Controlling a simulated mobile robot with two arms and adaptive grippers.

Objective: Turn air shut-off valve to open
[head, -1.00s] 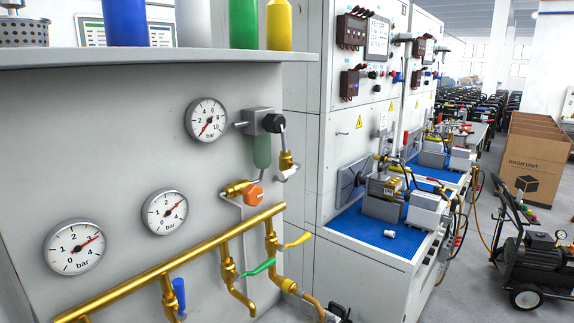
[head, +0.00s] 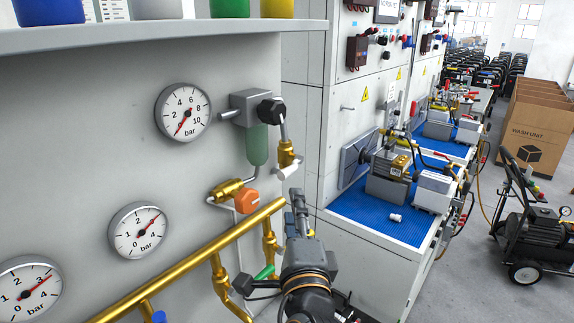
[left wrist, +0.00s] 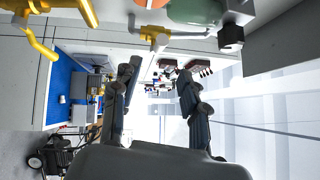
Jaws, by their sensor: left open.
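A brass valve with a pale grey-white handle (head: 288,171) hangs below the black-capped regulator (head: 258,107) with its green bowl (head: 258,146). A brass fitting with an orange knob (head: 244,201) sits lower left. No label shows which is the air shut-off valve. My left gripper (head: 298,212) is in front of the panel, below the grey-handled valve and apart from it. In the left wrist view its two fingers (left wrist: 157,72) are spread with nothing between them. Brass fittings (left wrist: 155,37) show at the top of that view. My right gripper is not seen.
A slanted brass manifold (head: 190,254) with valves runs beside my left gripper; its green handle (head: 265,272) is close by. Pressure gauges (head: 182,112) are on the panel. A shelf (head: 150,37) juts out above. A blue-matted bench (head: 385,218) stands to the right.

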